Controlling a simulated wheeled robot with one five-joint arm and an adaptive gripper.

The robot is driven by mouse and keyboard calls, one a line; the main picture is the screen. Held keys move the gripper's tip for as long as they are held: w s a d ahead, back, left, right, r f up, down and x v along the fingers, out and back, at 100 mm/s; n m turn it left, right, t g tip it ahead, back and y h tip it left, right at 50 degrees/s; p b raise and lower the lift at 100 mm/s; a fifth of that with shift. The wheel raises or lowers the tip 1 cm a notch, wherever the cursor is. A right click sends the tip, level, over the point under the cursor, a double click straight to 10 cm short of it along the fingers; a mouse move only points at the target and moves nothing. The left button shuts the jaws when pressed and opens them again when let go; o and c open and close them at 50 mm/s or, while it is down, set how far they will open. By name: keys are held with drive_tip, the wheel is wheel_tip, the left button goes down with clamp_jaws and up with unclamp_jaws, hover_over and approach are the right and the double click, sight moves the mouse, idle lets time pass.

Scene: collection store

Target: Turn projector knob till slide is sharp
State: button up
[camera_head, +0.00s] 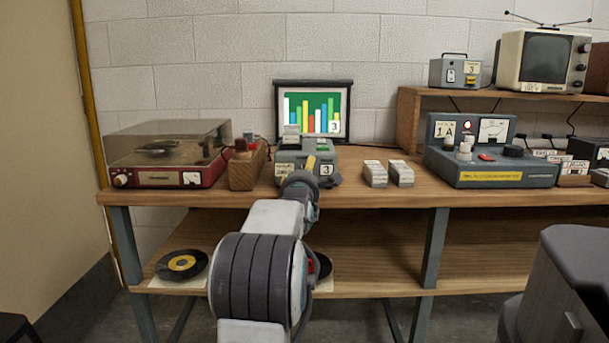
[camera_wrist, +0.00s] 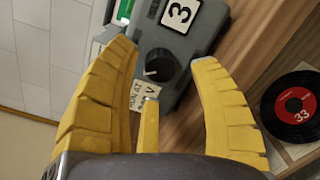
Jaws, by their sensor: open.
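The grey slide projector (camera_head: 292,155) stands on the bench, with a label "3" on its side. Its dark round knob (camera_wrist: 161,66), with a pale pointer mark, shows in the wrist view. My gripper (camera_wrist: 165,52) is open, with yellow fingers spread on either side of the knob and clear of it. In the head view my gripper (camera_head: 308,166) is in front of the projector and hides part of it, including the knob. The screen (camera_head: 318,105) behind shows coloured bars on green and a "3"; the bar edges look fairly clear at this size.
A record player (camera_head: 165,155) and a wooden box (camera_head: 245,168) stand left of the projector. Two slide stacks (camera_head: 387,173) and a blue-grey console (camera_head: 490,160) stand to the right. A record (camera_wrist: 296,107) lies on the shelf below.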

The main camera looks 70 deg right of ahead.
drive_tip(key=shift+x, duration=1)
clamp_jaws()
drive_tip(key=shift+f+m+b, duration=0.1)
drive_tip(key=shift+m+b, duration=0.75)
drive_tip(key=shift+m, duration=0.35)
drive_tip(key=shift+r+m, duration=0.2)
drive_tip(key=shift+m, duration=0.6)
unclamp_jaws()
